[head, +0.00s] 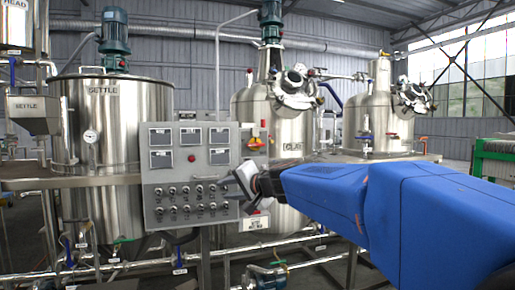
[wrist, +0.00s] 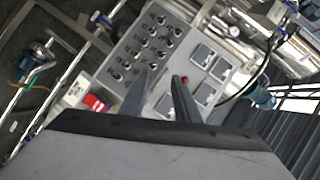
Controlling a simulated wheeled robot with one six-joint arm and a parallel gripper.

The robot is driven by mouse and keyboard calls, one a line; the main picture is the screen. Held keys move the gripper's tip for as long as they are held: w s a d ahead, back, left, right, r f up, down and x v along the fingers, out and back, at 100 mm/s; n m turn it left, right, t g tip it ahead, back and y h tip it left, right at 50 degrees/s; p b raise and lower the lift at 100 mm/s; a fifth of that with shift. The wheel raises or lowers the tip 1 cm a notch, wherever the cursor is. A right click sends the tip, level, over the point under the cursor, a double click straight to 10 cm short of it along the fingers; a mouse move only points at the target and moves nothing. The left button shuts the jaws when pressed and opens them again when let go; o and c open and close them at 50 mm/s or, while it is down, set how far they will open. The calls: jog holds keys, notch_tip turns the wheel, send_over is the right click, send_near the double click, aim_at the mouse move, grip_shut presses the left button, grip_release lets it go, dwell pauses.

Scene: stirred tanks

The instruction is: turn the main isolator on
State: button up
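A red-and-yellow rotary switch (head: 256,141) sits on a grey box at the right edge of the control panel (head: 148,192) in the head view. It looks like the main isolator, but its label and handle position are too small to read. My gripper (head: 236,184) is in front of the panel's lower right side, below that switch. In the wrist view my gripper (wrist: 163,80) has its two fingers apart, with nothing between them. A red part (wrist: 95,102) beside the panel shows there; I cannot tell whether it is the same switch.
The panel carries several knobs (head: 185,190), dark display windows and a red button (head: 191,158). Steel tanks (head: 105,140) stand on both sides. Pipes (head: 120,262) and a blue pump (head: 268,277) lie below.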

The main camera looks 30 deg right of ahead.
jog(key=w+d+r+m+t+h, duration=0.25)
jog(key=w+d+r+m, duration=0.2)
jog(key=d, duration=0.45)
jog(key=m+h, duration=0.5)
send_near(258, 145)
jog(key=x, duration=0.8)
jog(key=shift+w+d, duration=0.15)
jog(key=shift+w, duration=0.2)
grip_shut()
